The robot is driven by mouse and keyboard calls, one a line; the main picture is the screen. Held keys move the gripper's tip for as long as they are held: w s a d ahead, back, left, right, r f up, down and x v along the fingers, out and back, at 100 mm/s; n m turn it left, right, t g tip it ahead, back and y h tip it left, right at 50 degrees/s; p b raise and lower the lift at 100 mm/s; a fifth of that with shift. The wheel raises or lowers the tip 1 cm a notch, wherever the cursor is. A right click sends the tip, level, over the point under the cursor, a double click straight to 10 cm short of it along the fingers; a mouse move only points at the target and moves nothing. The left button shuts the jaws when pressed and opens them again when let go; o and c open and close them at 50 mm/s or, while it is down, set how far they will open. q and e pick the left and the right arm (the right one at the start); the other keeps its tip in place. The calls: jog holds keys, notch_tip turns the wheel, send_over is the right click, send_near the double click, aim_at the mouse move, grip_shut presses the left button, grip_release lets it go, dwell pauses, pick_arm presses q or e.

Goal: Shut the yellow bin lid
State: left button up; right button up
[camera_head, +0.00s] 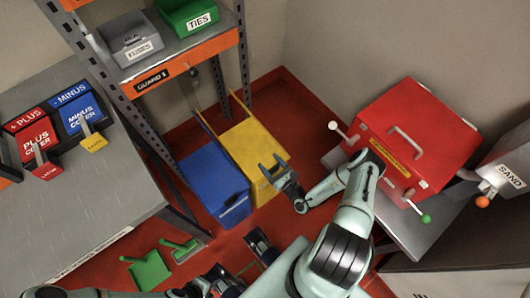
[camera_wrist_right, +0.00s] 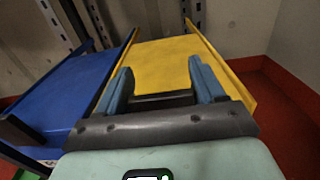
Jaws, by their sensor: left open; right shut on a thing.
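The yellow bin (camera_head: 262,187) stands on the red floor beside the blue bin. Its yellow lid (camera_head: 248,140) is a broad flat panel with raised side edges, and it fills the right wrist view (camera_wrist_right: 158,62). I cannot tell how far the lid is open. My right gripper (camera_head: 275,172) is at the bin's front end, its fingers (camera_wrist_right: 160,88) apart around a dark bar (camera_wrist_right: 160,100) by the lid's near edge. It is shut on that bar, which looks like the lid's handle. My left gripper (camera_head: 215,284) is open and low at the bottom edge, away from the bins, partly cut off.
The blue bin (camera_head: 214,172) is close on the left. A shelf post (camera_head: 145,148) and grey bench (camera_head: 85,205) stand further left. A red box (camera_head: 430,135) on a grey table is right of my right arm. A green dustpan (camera_head: 150,270) lies on the floor.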

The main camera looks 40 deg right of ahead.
jog(key=shift+s+f, duration=0.1)
jog(key=shift+s, duration=0.15)
jog(key=o, duration=1.4)
jog(key=shift+s, duration=0.1)
jog(key=shift+o, duration=0.2)
jog(key=s+a, duration=0.1)
jog(key=s, duration=1.2)
jog(key=shift+s+a, duration=0.2)
jog(key=shift+a, duration=0.1)
jog(key=shift+w, duration=0.1)
